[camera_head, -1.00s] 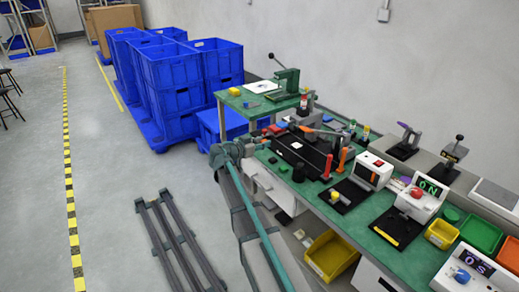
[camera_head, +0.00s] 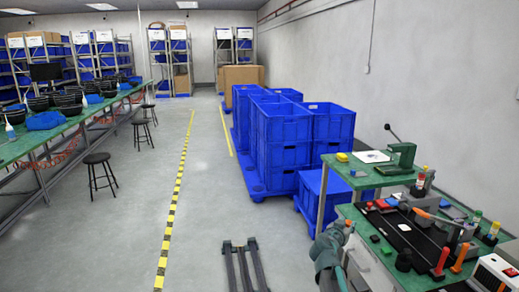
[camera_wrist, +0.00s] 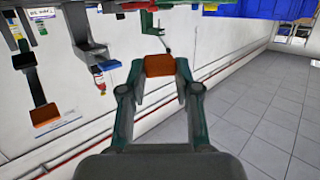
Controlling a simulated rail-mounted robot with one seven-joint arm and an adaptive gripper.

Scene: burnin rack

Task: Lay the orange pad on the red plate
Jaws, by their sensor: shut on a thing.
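The orange pad (camera_wrist: 159,65) is between the two fingertips of my gripper (camera_wrist: 161,76) in the wrist view, with the fingers shut on its sides. The pad is held in the air, clear of any surface that I can see. In the head view my teal arm reaches up beside the left edge of the green bench, and its end is too small to make out well. A small flat red thing (camera_head: 381,204) lies on the bench near the back; I cannot tell whether it is the red plate.
The green bench (camera_head: 372,240) at the right carries a black tray (camera_head: 405,232), red and orange posts and several devices. A raised green shelf (camera_head: 345,168) holds a green press (camera_head: 402,158). Blue crates (camera_head: 285,140) stand behind. The floor left of my arm is open.

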